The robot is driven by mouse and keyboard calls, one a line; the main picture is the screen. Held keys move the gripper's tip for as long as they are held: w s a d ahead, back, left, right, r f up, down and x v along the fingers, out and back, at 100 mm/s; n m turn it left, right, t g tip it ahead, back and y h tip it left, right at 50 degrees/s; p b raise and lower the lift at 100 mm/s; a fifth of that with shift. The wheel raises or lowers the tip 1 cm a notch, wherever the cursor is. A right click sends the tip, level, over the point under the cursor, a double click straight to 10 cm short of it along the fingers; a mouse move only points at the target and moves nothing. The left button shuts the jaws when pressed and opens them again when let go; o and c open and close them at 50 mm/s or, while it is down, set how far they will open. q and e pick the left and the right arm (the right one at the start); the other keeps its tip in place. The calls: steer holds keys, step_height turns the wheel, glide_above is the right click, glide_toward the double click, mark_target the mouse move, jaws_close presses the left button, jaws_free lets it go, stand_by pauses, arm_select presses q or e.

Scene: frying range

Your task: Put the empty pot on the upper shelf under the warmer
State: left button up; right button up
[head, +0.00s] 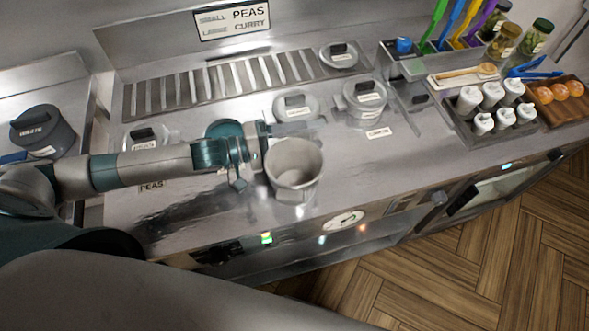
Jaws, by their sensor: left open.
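The empty pot (296,172) is a light grey, open-topped vessel near the front edge of the steel counter, with nothing visible inside. I cannot tell whether its base touches the counter. My left gripper (262,158) is at the pot's left side, open, with its fingers close to the pot's wall and rim. Whether they touch the pot is unclear. My right gripper is not in view. Below the counter front, a dark steel shelf space (325,256) is partly visible; I cannot tell its levels apart.
Lidded pots stand behind, one with a label (363,103) and one beside it (295,106). A dark pot (41,130) is at far left. A bottle rack (463,118) and orange tray (572,109) are at right. The front panel has a dial (343,220). Wooden floor (480,270) is clear.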

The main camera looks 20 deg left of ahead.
arm_select(q)
steer(key=shift+c, duration=0.3)
jaws_close()
steer(key=shift+r, duration=0.1)
steer(key=shift+r+b, duration=0.35)
steer(key=shift+r, duration=0.2)
steer(key=d+r+b, duration=0.3)
steer(key=d+r, duration=0.6)
steer(key=d, duration=0.2)
steer(key=shift+s+d+r+b, duration=0.35)
steer(key=shift+s+r+b, duration=0.05)
